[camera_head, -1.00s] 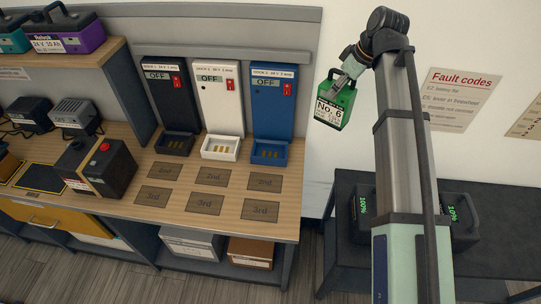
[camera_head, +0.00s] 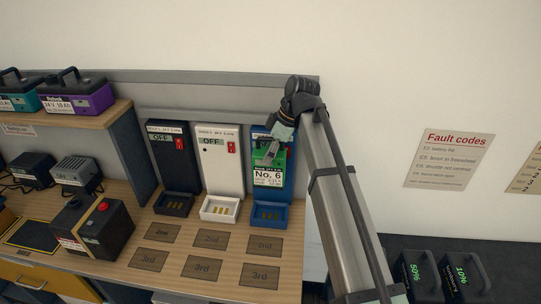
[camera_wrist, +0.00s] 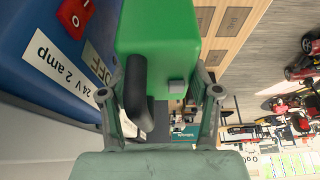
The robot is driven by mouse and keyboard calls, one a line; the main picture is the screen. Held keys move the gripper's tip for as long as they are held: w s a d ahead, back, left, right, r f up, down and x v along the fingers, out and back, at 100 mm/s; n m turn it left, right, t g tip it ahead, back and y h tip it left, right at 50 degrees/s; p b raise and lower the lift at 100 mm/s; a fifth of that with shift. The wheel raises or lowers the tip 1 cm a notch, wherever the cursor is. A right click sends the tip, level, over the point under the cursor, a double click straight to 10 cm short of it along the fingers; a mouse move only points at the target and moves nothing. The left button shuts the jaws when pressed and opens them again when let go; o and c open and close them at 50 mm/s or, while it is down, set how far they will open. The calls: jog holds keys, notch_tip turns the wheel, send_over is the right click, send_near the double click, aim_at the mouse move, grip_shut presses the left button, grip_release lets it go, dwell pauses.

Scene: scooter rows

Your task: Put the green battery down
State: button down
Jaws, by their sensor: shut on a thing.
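The green battery (camera_head: 270,172) has a white "No. 6" label and hangs upright from my gripper (camera_head: 270,150). My gripper is shut on its black handle, which shows between the fingers in the wrist view (camera_wrist: 137,85). In the head view the battery is in front of the blue dock (camera_head: 284,187), above the dock's tray (camera_head: 270,214), apart from it. In the wrist view the blue dock (camera_wrist: 50,70) is close beside the battery on the left, with a red switch and a "24V 2 amp" label. The battery's underside is hidden in the wrist view.
A white dock (camera_head: 219,170) and a black dock (camera_head: 174,158), both reading OFF, stand to the left with empty trays. Grey mats marked 2nd and 3rd (camera_head: 261,275) lie clear in front. A black-and-tan box with a red knob (camera_head: 93,228) stands further left.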

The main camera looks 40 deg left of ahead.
aim_at(276, 180)
notch_tip(276, 180, down, 16)
jog(key=p, duration=0.3)
jog(key=shift+p, duration=0.4)
jog(key=shift+f, duration=0.15)
jog(key=shift+c, duration=1.2)
grip_release()
jog(key=b+v, duration=0.2)
jog(key=v, duration=0.3)
jog(key=shift+w+d, duration=0.1)
jog(key=shift+d, duration=0.05)
jog(key=w+d+b, duration=0.3)
jog(key=w+d, duration=0.2)
jog(key=d, duration=0.5)
jog(key=shift+w+d+b, duration=0.2)
jog(key=shift+w+b, duration=0.15)
